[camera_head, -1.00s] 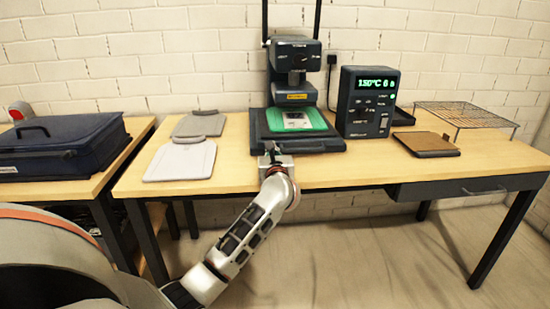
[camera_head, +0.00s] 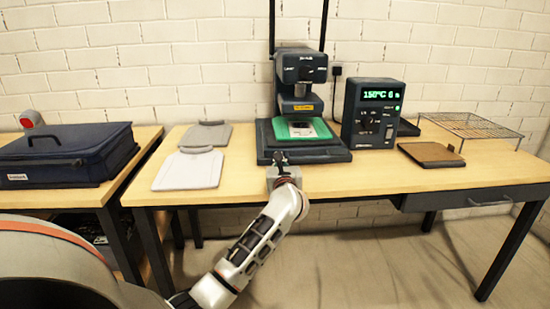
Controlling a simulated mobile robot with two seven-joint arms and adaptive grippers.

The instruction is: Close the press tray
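The heat press (camera_head: 302,78) stands at the back of the table. Its dark press tray (camera_head: 318,153) sits low in front, with a green pad (camera_head: 286,131) and a small pale printed piece (camera_head: 318,128) on it. The back of the pad lies under the raised press head; its front part shows. My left gripper (camera_head: 280,157) is at the tray's front edge, left of its middle, pointing toward the press. Its dark fingertips overlap the edge in view; contact and finger opening are too small to tell. My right gripper is out of view.
A control box (camera_head: 373,113) reading 150°C stands right of the press. A brown board (camera_head: 430,154) and a wire rack (camera_head: 468,126) lie farther right. Two pale boards (camera_head: 189,170) lie left. A dark blue case (camera_head: 66,155) sits on the left table.

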